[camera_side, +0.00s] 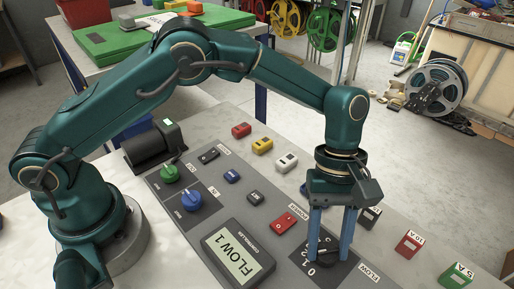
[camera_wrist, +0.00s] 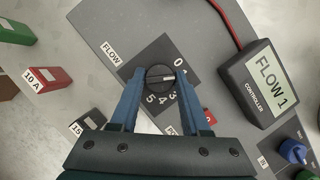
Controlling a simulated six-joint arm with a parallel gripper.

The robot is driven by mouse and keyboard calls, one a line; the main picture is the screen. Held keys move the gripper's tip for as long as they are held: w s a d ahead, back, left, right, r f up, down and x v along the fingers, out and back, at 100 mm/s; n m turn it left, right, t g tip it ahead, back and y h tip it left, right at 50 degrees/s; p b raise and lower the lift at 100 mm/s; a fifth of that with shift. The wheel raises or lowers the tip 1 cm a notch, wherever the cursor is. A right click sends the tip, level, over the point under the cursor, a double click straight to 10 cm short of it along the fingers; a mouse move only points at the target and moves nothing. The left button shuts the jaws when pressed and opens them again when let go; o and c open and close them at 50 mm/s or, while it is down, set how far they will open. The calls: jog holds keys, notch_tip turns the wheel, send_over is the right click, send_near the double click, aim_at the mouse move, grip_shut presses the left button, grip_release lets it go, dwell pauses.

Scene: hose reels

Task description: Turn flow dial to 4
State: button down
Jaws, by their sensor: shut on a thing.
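The flow dial (camera_wrist: 159,79) is a round black knob on a dark square plate with numbers around it. Its white pointer line faces right in the wrist view, toward the 1 position, which my right finger hides. The digits 0, 3, 4 and 5 show, some only partly. My gripper (camera_wrist: 160,74) has one blue finger on each side of the knob and is shut on it. In the side view my gripper (camera_side: 329,254) points straight down over the dial (camera_side: 325,244), whose knob is partly hidden by the fingers. The controller display (camera_side: 237,257) reads FLOW 1; it also shows in the wrist view (camera_wrist: 270,80).
A blue knob (camera_side: 191,200) and a green knob (camera_side: 169,173) stand on the panel left of the controller. Red, yellow and white blocks (camera_side: 262,145) lie behind. Labelled 10 A (camera_side: 410,244) and 5 A (camera_side: 456,277) blocks stand to the right.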

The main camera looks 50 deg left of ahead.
jog(key=shift+w+m+g+y, duration=0.15)
jog(key=shift+m+y, duration=0.25)
jog(key=shift+m, duration=0.75)
jog(key=shift+s+m+g+y, duration=0.1)
jog(key=shift+m+g+y, duration=0.25)
jog(key=shift+m, duration=0.8)
jog(key=shift+m+y, duration=0.25)
jog(key=shift+m, duration=0.25)
jog(key=shift+c, duration=1.9)
grip_release()
jog(key=shift+n, duration=0.4)
